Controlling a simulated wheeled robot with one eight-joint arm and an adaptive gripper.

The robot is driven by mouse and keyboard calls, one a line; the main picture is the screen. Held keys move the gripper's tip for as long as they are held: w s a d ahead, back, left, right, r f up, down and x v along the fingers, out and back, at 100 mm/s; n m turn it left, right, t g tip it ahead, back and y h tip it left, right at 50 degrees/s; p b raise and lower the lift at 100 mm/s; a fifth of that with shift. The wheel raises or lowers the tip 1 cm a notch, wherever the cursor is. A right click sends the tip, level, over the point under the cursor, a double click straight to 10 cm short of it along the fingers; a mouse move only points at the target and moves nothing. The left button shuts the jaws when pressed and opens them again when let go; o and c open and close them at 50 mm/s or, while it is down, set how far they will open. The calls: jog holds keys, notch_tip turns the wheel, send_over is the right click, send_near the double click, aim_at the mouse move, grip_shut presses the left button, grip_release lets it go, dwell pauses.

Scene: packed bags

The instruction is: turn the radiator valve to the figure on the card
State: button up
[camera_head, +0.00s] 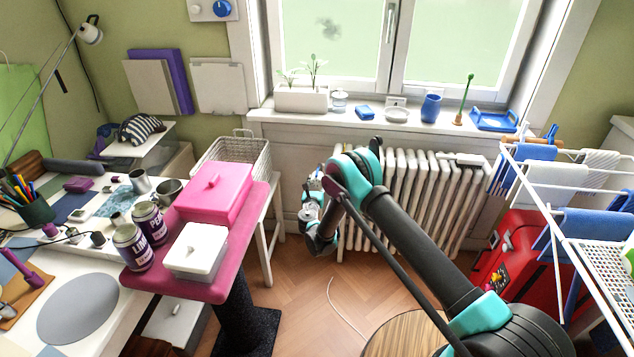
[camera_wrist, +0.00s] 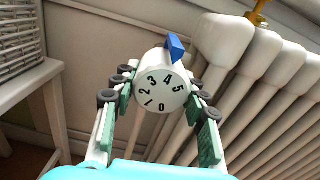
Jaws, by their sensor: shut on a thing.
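The radiator valve (camera_wrist: 161,93) is a white round knob with black figures 0 to 5 on its face, seen in the wrist view. A blue marker (camera_wrist: 175,48) stands behind its upper edge, nearest the 4. My gripper (camera_wrist: 160,82) has a finger on each side of the knob and is shut on it. In the head view my arm reaches to the left end of the white radiator (camera_head: 420,190), and the valve is hidden there. A small white card (camera_head: 396,102) stands on the windowsill; its figure is too small to read.
A wire basket (camera_head: 236,152) on a white stand is left of the radiator and also shows in the wrist view (camera_wrist: 18,38). A drying rack (camera_head: 560,215) with towels and a red suitcase (camera_head: 515,260) are at the right. A pink-topped table (camera_head: 250,245) stands left.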

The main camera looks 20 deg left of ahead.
aim_at(317, 175)
jog(key=shift+s+f, duration=0.1)
dwell(0.5)
jog(key=o, duration=1.2)
jog(key=shift+c, duration=0.2)
notch_tip(317, 175, up, 10)
jog(key=shift+r, duration=0.1)
